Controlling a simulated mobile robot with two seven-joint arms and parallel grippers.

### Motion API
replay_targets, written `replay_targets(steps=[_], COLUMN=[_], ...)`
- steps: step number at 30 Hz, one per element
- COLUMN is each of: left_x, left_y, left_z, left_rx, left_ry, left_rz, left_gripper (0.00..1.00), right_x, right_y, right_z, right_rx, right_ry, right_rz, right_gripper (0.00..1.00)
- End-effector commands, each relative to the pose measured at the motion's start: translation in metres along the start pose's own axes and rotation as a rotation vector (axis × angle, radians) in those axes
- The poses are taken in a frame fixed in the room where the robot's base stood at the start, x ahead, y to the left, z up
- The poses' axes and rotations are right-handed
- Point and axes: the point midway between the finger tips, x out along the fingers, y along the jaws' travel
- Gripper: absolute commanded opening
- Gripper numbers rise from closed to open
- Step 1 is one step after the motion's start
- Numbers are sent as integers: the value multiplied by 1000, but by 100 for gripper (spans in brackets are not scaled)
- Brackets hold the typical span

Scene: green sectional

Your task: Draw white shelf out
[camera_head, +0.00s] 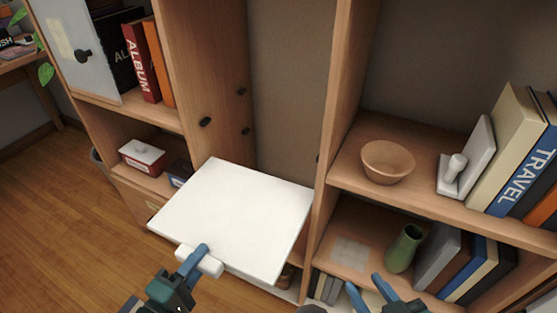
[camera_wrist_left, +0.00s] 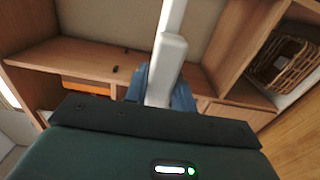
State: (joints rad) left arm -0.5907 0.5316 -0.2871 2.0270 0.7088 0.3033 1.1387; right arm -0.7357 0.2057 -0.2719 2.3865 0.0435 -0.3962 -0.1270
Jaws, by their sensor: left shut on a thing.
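The white shelf (camera_head: 235,215) is a flat board in the middle bay of the wooden bookcase, jutting out toward me. It has a white handle (camera_head: 210,266) on its front edge. My left gripper (camera_head: 197,258) is shut on this handle. In the left wrist view, the white handle (camera_wrist_left: 167,65) sits between the blue fingers, with the shelf seen edge-on beyond it. My right gripper (camera_head: 364,284) is open and empty, in front of the lower right compartment. The shelf's back edge meets the bay's interior.
Dark pegs (camera_head: 205,122) dot the bay's side wall. To the right, shelves hold a clay bowl (camera_head: 387,162), a green vase (camera_head: 404,248) and several books. A cabinet door (camera_head: 75,48) stands at upper left. The wooden floor (camera_head: 60,210) is clear at left. A wicker basket (camera_wrist_left: 283,62) shows in the wrist view.

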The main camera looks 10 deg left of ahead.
Motion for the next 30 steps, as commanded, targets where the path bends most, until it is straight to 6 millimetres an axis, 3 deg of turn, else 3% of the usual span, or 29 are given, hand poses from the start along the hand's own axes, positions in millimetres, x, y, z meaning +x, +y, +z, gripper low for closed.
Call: replay_targets(steps=[30], left_x=[-66], left_y=[3], left_z=[0], left_rx=[1], left_ry=[0], left_rz=[7], left_gripper=[0], right_x=[-8], right_y=[5], right_z=[-11], right_rx=[24], right_ry=[13], right_rz=[12], right_gripper=[36])
